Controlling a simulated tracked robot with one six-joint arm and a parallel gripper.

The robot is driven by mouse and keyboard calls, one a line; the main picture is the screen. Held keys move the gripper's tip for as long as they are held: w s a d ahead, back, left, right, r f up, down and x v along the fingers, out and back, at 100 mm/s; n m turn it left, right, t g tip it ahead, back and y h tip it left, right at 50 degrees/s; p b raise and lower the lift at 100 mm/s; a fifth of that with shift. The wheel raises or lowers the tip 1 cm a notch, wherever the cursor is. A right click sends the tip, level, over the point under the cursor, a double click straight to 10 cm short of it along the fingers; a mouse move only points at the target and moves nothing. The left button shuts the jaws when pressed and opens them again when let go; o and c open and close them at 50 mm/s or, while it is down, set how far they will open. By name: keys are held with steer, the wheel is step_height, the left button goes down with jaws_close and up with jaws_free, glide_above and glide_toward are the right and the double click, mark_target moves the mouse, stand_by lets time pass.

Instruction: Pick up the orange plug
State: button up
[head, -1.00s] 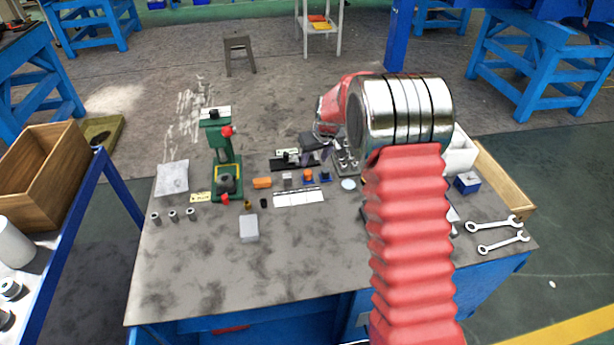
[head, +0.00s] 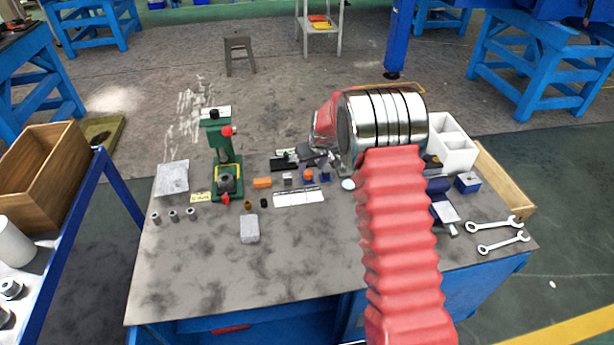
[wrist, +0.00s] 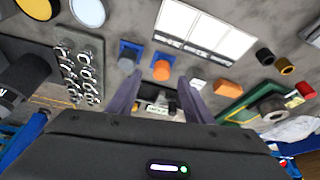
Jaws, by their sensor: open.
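The orange plug (head: 308,175) is a small round piece at a blue block, among the small parts in the middle of the bench. In the wrist view the orange plug (wrist: 161,70) shows its round orange end against the blue block, just beyond the fingertips. My gripper (head: 318,157) is behind the plug in the head view, partly hidden by the arm. In the wrist view my gripper (wrist: 160,86) has its two dark fingers apart, with nothing held between them. The plug lies roughly in line with the gap; the height above it is unclear.
An orange rectangular block (head: 262,183) lies left of the plug. A second blue block (wrist: 130,52) stands close beside it. A white panelled strip (head: 298,197) lies in front. A green press (head: 224,165) stands left. The front of the bench is clear.

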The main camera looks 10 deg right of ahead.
mark_target(308, 173)
steer(key=shift+x, duration=2)
steer(key=shift+a, duration=0.15)
steer(key=shift+c, duration=0.5)
steer(key=c, duration=1.1)
